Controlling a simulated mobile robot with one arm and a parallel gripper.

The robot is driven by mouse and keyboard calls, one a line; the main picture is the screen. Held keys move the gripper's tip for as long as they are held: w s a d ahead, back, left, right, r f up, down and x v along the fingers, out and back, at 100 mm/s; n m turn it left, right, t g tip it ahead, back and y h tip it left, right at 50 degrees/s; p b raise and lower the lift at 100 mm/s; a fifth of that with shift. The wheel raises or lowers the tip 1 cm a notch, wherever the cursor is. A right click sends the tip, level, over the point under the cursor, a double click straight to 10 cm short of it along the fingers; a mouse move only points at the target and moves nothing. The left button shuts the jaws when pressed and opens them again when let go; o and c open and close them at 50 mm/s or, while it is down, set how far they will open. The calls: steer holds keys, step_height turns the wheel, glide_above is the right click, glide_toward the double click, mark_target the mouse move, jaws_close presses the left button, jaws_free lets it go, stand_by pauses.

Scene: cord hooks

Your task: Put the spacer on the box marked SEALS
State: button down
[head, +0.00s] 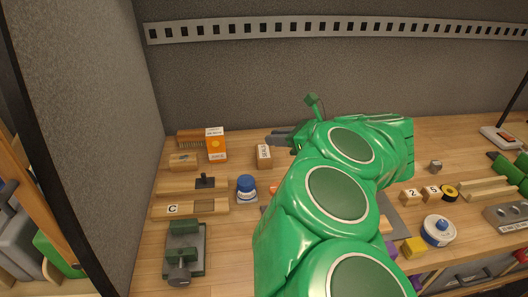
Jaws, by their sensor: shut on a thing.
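A small brown box (263,156) with a white label stands at the back of the bench. Its label runs sideways and seems to read SEALS, though the print is tiny. My gripper (270,140) reaches in from the right, with dark grey fingers just above and behind this box in the picture. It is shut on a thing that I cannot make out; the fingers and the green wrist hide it. I cannot clearly identify the spacer anywhere. The box top looks bare.
An orange box (216,146) with a white label stands left of the brown box, near a wooden block (183,161) and a brush (190,138). My green arm covers the bench middle.

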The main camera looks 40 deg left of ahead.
glide_above(268, 153)
steer(key=shift+d+f, duration=0.1)
steer(key=shift+f, duration=4.9)
steer(key=shift+f, duration=0.1)
steer(key=shift+f, duration=1.65)
steer(key=shift+f, duration=0.1)
steer(key=c, duration=1)
jaws_free()
